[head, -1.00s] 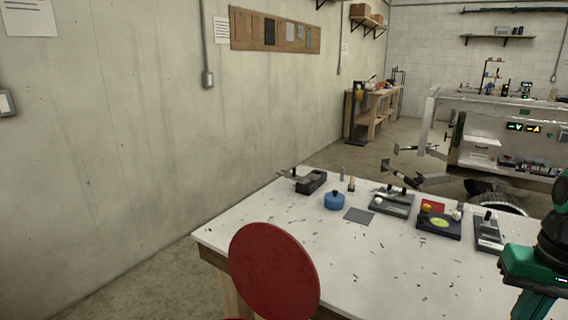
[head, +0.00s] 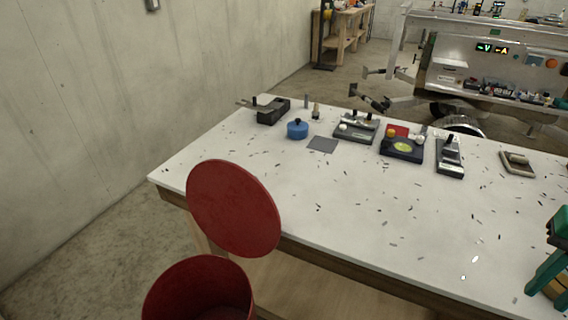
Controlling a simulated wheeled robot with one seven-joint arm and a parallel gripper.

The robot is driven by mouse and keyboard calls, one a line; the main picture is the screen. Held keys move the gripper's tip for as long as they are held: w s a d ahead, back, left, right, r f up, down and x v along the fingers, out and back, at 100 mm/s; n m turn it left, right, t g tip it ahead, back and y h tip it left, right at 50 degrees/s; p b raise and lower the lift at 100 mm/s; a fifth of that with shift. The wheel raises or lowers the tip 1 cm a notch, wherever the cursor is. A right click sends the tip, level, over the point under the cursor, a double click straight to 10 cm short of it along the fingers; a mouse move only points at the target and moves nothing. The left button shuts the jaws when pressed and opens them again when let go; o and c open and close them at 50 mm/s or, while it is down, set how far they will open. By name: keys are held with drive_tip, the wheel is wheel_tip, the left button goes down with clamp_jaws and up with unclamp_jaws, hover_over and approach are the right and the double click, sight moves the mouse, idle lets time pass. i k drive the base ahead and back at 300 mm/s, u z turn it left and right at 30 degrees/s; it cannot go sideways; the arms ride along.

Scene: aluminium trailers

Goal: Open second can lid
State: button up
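A red can (head: 165,303) stands on the floor in front of the table, at the lower left of the head view. Its round red lid (head: 235,208) stands raised and tilted above the far side of the can's mouth. The dark inside of the can shows, and its lower part is cut off by the bottom edge. No other can is in view.
A white table (head: 330,210) fills the middle and right. Along its far side stand a blue pot (head: 297,128), a grey square (head: 322,144) and several small devices. A bare wall (head: 110,100) runs along the left.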

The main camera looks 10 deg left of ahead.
sight(230, 204)
drive_tip(key=z, duration=0.6)
drive_tip(key=k, duration=1.05)
drive_tip(key=u, duration=1.25)
drive_tip(key=i, duration=1)
drive_tip(key=z, duration=0.05)
